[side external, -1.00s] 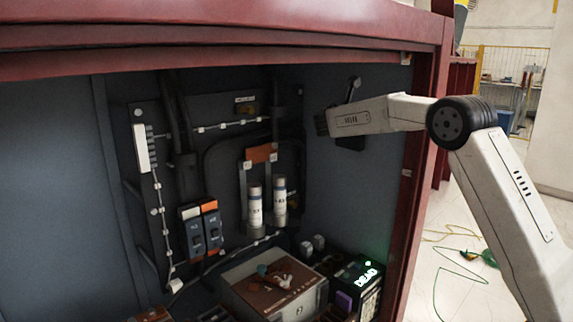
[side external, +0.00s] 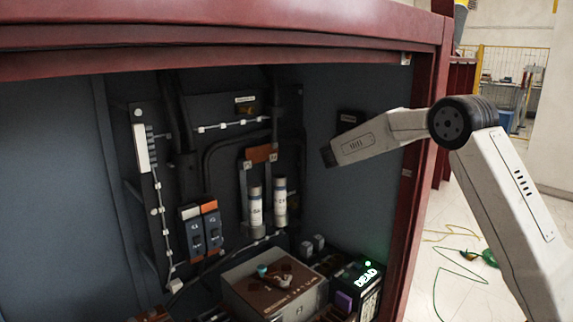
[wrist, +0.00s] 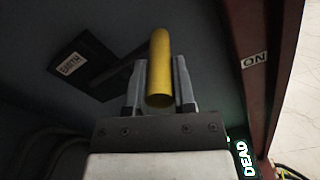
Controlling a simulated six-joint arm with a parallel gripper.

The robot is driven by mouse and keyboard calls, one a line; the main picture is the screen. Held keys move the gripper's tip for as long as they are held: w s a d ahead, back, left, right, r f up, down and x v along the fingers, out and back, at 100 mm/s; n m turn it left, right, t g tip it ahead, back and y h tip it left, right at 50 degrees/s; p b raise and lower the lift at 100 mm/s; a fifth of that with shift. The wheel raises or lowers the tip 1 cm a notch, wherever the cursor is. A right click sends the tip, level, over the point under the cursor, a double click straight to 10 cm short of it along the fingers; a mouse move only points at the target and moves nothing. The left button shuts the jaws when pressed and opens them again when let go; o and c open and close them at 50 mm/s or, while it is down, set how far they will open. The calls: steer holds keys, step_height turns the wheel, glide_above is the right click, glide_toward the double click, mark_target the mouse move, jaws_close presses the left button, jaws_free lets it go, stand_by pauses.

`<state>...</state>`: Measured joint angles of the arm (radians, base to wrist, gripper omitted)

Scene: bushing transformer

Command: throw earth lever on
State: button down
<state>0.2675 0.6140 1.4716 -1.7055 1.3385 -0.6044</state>
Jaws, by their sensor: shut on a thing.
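The earth lever's yellow handle (wrist: 160,52) stands between the two fingers of my gripper (wrist: 160,82) in the wrist view. The fingers are shut on it. The lever's dark mounting plate with an EARTH label (wrist: 72,63) is at the upper left there. In the side view the plate (side external: 349,119) is on the cabinet's right inner wall, just above my gripper (side external: 328,157). The handle is hidden behind my gripper in that view. An ON label (wrist: 254,60) is on the red frame, right of the handle.
A box with a lit green DEAD display (side external: 368,275) sits at the cabinet's lower right. The red door frame (side external: 416,180) is close beside my forearm. Fuses (side external: 255,208), breakers (side external: 195,232) and a brown-topped box (side external: 275,285) lie to the left and below.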

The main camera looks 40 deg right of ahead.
step_height(320, 180, down, 8)
steer(key=w+m, duration=0.2)
steer(key=m, duration=0.3)
steer(key=shift+f, duration=0.1)
stand_by(0.4)
steer(key=shift+c, duration=2.2)
jaws_free()
steer(key=shift+a, duration=0.1)
steer(key=a, duration=0.7)
steer(key=shift+a, duration=0.35)
